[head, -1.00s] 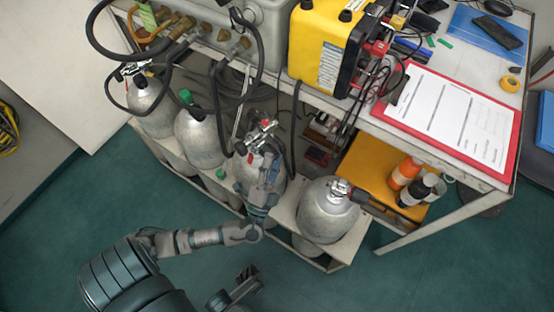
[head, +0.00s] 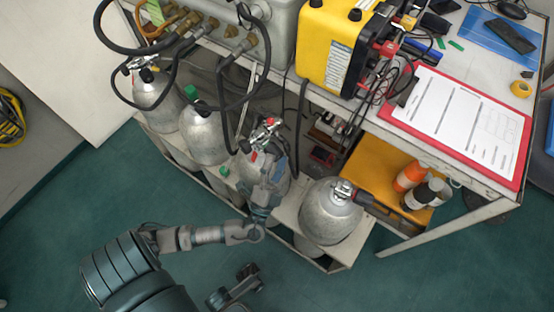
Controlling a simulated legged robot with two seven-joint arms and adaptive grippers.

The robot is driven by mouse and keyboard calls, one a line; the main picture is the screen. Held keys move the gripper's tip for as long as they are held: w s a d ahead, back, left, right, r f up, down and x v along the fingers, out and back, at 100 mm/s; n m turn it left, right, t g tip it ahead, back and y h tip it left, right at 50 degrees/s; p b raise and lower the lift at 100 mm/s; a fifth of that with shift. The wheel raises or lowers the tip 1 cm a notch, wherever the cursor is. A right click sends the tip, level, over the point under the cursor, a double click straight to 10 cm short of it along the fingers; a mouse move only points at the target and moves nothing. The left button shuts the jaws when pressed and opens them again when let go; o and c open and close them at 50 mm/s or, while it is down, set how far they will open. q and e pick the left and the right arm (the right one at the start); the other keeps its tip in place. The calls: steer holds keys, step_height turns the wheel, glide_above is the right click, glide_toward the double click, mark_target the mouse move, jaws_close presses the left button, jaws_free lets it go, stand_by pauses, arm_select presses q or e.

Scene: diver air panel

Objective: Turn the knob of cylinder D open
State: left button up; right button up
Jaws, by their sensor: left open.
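Several silver cylinders stand in a row under the bench edge; I cannot read any letters on them. The third cylinder from the left (head: 244,170) is partly hidden behind my left gripper (head: 266,165). That gripper is open and points up along the cylinder's front, just below its valve with red parts (head: 268,130). I cannot tell whether it touches anything. The rightmost cylinder (head: 330,215) stands clear of the gripper, with a metal valve (head: 343,190) on top. The second cylinder (head: 204,138) has a green knob (head: 191,92). The leftmost cylinder (head: 154,92) is beside it.
Black hoses (head: 222,100) loop in front of the left cylinders from the grey panel (head: 270,30). A yellow device (head: 328,45) and a red clipboard (head: 395,118) sit on the bench. Bottles (head: 410,176) stand on an orange shelf (head: 365,160). Green floor is open in front.

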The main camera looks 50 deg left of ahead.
arm_select(q)
steer(key=v, duration=1.1)
steer(key=shift+s+f, duration=0.2)
steer(key=shift+f, duration=0.15)
